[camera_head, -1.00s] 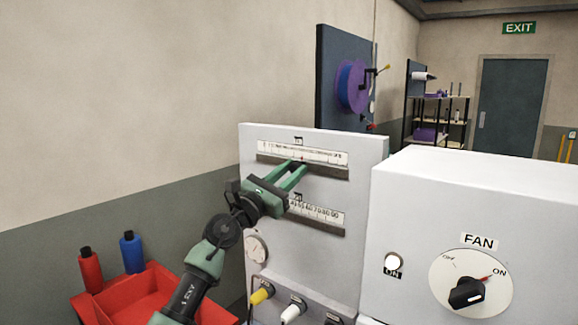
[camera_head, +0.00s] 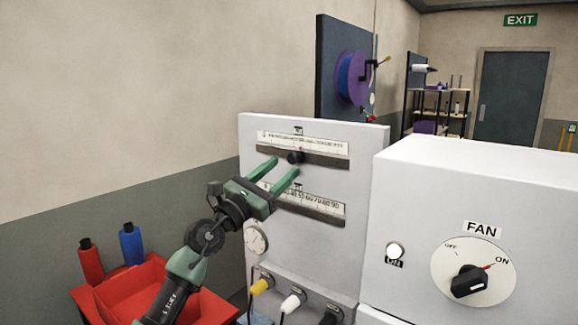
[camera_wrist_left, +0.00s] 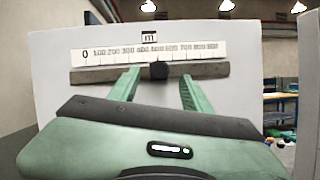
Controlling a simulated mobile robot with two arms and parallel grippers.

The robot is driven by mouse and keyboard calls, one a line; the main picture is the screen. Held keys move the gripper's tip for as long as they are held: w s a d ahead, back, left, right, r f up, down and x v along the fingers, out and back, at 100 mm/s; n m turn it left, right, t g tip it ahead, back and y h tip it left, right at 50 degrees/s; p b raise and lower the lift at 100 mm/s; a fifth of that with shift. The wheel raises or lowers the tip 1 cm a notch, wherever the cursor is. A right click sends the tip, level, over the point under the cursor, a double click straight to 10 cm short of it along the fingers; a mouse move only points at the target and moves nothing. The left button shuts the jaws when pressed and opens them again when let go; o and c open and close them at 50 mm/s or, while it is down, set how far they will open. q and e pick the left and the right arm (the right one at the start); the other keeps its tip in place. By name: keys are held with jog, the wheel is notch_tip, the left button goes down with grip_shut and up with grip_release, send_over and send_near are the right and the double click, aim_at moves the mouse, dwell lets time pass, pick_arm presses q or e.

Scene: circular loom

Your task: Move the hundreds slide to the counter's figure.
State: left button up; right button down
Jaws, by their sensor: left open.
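The hundreds slide's black knob (camera_head: 296,157) sits on the upper dark rail of the white panel (camera_head: 352,140), near the middle of its scale. In the left wrist view the knob (camera_wrist_left: 158,70) is below roughly the 400–500 marks; the blurred figures do not settle which. My left gripper (camera_head: 283,168) is open and empty, its fingers pointing at the panel just short of the knob. In the left wrist view the fingertips (camera_wrist_left: 158,77) stand either side of the knob, apart from it. The counter's figure is not readable here. My right gripper is not in view.
A lower scale (camera_head: 325,203) runs beneath, its left part hidden by my gripper. Below are a round dial (camera_head: 256,239) and yellow, white and black plugs. A white cabinet (camera_head: 480,180) with a FAN knob stands close right. A red bin (camera_head: 150,285) is at lower left.

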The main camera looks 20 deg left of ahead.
pick_arm(q)
jog(key=shift+b+v, duration=0.3)
jog(key=shift+v, duration=1.5)
